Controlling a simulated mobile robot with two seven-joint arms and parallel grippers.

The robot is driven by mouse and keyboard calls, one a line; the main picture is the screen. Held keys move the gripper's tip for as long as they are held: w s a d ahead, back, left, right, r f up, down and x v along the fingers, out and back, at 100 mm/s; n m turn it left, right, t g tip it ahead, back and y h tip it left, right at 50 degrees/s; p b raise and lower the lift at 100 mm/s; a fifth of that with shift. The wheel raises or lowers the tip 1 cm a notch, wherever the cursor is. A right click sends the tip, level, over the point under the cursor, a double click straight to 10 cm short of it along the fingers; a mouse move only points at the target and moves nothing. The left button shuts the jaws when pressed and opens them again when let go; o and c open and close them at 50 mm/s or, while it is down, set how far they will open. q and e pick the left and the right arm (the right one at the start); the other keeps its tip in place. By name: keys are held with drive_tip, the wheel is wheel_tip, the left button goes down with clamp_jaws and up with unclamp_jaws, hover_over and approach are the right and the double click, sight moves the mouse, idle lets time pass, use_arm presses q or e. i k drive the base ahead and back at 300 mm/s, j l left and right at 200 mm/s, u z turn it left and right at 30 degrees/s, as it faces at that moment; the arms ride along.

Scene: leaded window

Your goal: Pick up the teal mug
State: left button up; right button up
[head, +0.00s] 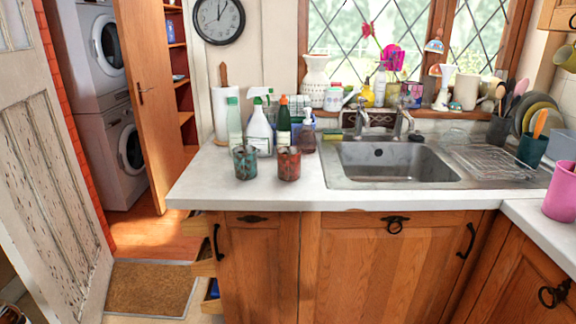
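The teal mug (245,163), mottled with rusty brown, stands upright on the white worktop (225,188) left of the sink. A similar rust-brown mug (289,164) stands close to its right, with a small gap between them. Nothing is seen holding the teal mug. Neither of my grippers shows in the head view.
Cleaning bottles, among them a white spray bottle (260,130), stand just behind the mugs. The sink (392,162) lies to the right. A pink cup (560,192) stands on the right counter. The worktop in front of the mugs is clear. An open wooden door (150,100) stands left.

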sight(245, 157)
drive_tip(key=j+z, duration=0.15)
drive_tip(key=j, duration=0.55)
drive_tip(key=j+z, duration=0.2)
drive_tip(key=j, duration=0.5)
drive_tip(key=k+j+z, duration=0.15)
drive_tip(key=j, duration=0.5)
drive_tip(key=i+l+u, duration=0.4)
drive_tip(key=l, duration=0.15)
drive_tip(key=l+u, duration=0.2)
drive_tip(key=i+l+u, duration=0.2)
drive_tip(key=l, duration=0.25)
drive_tip(key=k, duration=0.1)
